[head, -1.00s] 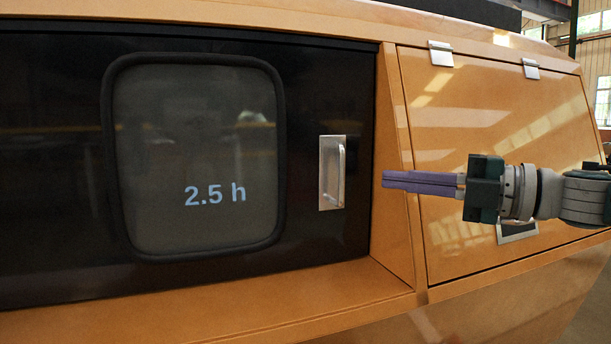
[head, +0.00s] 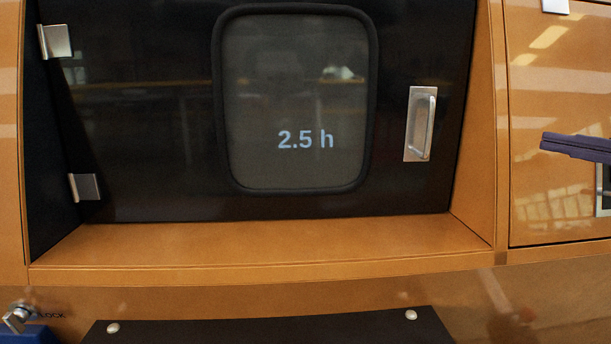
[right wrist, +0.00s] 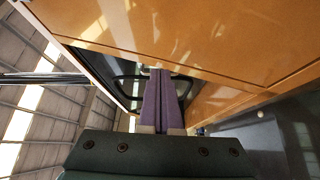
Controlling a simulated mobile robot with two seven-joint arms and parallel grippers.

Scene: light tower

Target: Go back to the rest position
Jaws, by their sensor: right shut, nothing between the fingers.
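My right gripper (head: 576,147) shows at the right edge of the head view, with purple fingers pointing left. It is shut and empty, in front of the orange side panel and apart from the door handle. In the right wrist view its fingers (right wrist: 160,95) lie together, pointing toward the dark door. My left gripper is not in view.
A dark door (head: 150,150) with a window (head: 295,100) reading "2.5 h" sits in the orange body. It looks shut. Its metal handle (head: 420,124) is on the right, its hinges (head: 56,41) on the left. An orange ledge (head: 260,245) runs below. A lock knob (head: 17,318) is at lower left.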

